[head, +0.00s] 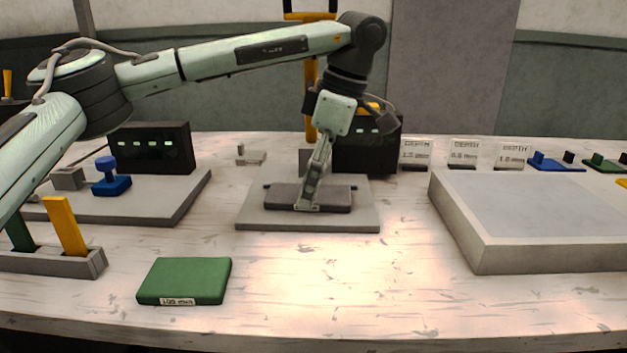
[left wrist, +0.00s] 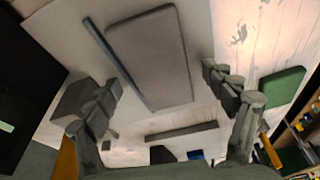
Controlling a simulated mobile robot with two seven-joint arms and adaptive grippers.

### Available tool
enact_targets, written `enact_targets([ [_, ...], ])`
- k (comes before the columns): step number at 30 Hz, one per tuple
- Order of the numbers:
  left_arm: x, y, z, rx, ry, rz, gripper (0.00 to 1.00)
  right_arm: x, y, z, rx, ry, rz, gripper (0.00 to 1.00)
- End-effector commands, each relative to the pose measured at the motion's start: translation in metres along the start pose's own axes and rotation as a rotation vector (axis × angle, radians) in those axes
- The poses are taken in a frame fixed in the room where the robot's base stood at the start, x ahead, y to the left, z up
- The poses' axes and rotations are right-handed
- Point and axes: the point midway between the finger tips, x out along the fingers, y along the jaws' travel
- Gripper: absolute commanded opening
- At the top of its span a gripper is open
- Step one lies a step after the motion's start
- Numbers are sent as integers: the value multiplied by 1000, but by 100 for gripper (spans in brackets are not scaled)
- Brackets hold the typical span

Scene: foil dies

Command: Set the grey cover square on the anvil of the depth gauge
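A dark grey rounded slab (head: 335,197), which looks like the cover, lies flat on a light grey base plate (head: 360,221) in the middle of the table. A thin dark bar runs along its back edge. The slab also shows in the left wrist view (left wrist: 150,50). Behind the plate stand a black display box (head: 365,155) and a yellow post (head: 311,95), apparently the depth gauge. The anvil cannot be made out. My left gripper (head: 310,203) points down at the slab. In the left wrist view its fingers (left wrist: 163,78) are spread, with visible gaps beside the slab. My right gripper is out of view.
A green block (head: 185,281) lies front left. A rack with coloured handles (head: 65,262) and a plate with a blue knob (head: 110,180) stand left. A large grey tray (head: 465,235) fills the right. Small DEPTH cards (head: 463,154) stand behind it. The front middle is clear.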

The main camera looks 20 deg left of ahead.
Motion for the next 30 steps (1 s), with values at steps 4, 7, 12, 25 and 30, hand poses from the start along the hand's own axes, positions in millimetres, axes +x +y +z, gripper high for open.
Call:
enact_targets([
  [4, 0, 0, 0, 0, 0, 0, 83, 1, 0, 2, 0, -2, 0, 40],
  [7, -2, 0, -1, 0, 0, 1, 83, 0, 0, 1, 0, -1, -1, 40],
  [12, -20, 0, -3, 0, -2, 3, 83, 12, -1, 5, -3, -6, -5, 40],
  [25, -112, 0, -3, 1, 2, 4, 83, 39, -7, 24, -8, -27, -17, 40],
  [30, -128, 0, -3, 1, 2, 1, 83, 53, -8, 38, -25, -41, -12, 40],
])
